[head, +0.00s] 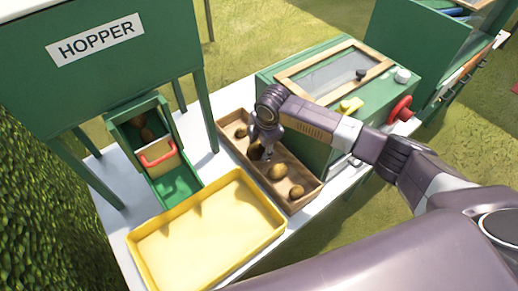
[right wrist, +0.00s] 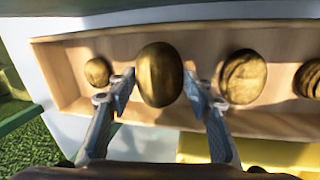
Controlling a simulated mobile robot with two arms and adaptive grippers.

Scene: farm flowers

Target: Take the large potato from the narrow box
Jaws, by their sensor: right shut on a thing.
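The narrow wooden box (head: 260,181) stands on the white table with several brown potatoes in a row inside. My right gripper (head: 266,153) reaches down into it from above. In the right wrist view the gripper (right wrist: 160,90) is shut on the large potato (right wrist: 159,75), with one finger on each side of it. The potato is still within the box outline; I cannot tell whether it is off the floor. A smaller potato (right wrist: 97,72) lies to its left and another potato (right wrist: 243,77) to its right, both apart from the fingers. My left gripper is not in view.
A yellow tray (head: 160,262), empty, lies beside the box at the front left. A green hopper (head: 110,50) with a chute and red handle (head: 158,154) stands at left. A green machine with a lid (head: 335,75) and red knob (head: 400,108) stands close behind the box.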

